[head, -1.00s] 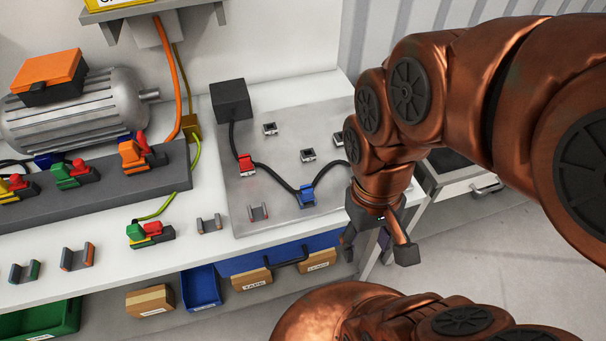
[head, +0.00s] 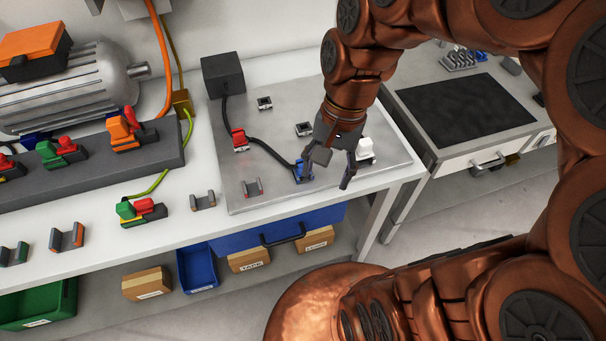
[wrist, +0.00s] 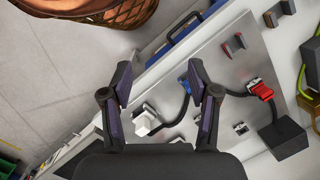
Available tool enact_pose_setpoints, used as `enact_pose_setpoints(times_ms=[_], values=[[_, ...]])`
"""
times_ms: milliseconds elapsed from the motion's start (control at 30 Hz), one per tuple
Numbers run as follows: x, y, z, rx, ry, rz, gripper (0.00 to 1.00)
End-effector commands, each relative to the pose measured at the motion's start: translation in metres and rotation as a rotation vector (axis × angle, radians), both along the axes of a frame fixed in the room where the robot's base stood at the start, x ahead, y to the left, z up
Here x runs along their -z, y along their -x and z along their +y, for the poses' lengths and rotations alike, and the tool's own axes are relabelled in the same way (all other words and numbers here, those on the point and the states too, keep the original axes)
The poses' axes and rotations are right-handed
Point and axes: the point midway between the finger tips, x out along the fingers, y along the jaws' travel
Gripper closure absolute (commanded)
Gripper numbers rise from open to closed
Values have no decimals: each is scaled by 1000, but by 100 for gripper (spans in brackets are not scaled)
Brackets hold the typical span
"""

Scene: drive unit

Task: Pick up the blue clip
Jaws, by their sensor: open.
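The blue clip (head: 303,172) sits on the metal plate near its front edge, with the black cable running to it. It also shows in the wrist view (wrist: 184,85), beside the inner side of the right-hand finger. My gripper (head: 333,169) is open and empty, above the plate just right of the blue clip. In the wrist view my gripper (wrist: 160,72) has its two fingers spread wide, with the plate's edge between them. In the head view, one finger partly covers the area beside the clip.
A red clip (head: 239,140) and a white clip (head: 366,150) stand on the metal plate (head: 275,195), with small empty holders nearby. A black box (head: 223,75) stands at the back left. A grey block with coloured connectors (head: 95,160) lies to the left.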

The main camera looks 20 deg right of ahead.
Motion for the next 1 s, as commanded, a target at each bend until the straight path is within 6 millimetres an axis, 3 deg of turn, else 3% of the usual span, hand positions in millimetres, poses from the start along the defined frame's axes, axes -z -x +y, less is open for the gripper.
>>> enact_pose_setpoints(times_ms=[33, 200, 400, 600, 1000], values=[[18, -16, 0, 91, -18, 11, 40], [44, -68, -6, 432, -76, 59, 40], [67, -112, -19, 751, -131, 123, 40], [76, -128, -26, 881, -149, 158, 40], [99, -128, -15, 887, -151, 158, 40]])
